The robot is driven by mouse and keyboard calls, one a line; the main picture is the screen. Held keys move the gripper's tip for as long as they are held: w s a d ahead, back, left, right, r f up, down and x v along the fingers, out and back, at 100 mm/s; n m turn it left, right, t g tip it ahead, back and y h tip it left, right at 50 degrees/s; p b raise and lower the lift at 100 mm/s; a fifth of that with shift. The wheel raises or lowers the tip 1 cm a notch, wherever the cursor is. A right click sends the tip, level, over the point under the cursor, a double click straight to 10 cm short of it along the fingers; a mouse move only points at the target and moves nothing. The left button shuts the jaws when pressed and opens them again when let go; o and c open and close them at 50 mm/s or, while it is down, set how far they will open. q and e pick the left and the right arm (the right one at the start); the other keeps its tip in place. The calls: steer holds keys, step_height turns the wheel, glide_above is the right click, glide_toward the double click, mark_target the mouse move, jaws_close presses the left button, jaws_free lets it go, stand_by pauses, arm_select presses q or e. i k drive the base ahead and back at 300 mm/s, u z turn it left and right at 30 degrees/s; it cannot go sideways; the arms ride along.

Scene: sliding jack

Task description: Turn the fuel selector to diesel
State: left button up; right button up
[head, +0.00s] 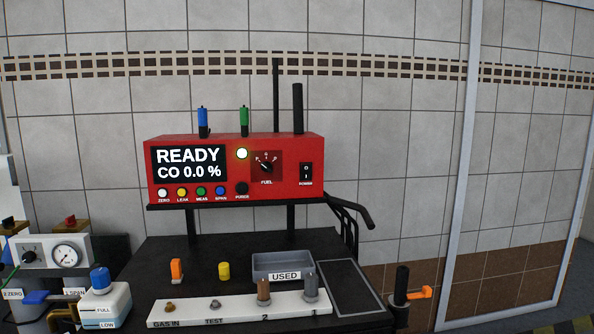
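The fuel selector (266,168) is a small black knob on a dark red panel, above the word FUEL, on the front of the red analyser box (310,150). Small letters sit around the knob but are too small to read surely. Its white pointer seems to point up and left. The box's display (189,163) reads READY and CO 0.0 %. Neither of my grippers shows in the head view.
A power switch (306,172) is right of the selector, and several coloured buttons (202,192) run below the display. A black handle (362,212) juts out at right. Below are a grey USED tray (283,279) and a white rack (240,312) with fittings.

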mark_target(266, 166)
steer(key=i, duration=0.55)
steer(key=u, duration=0.7)
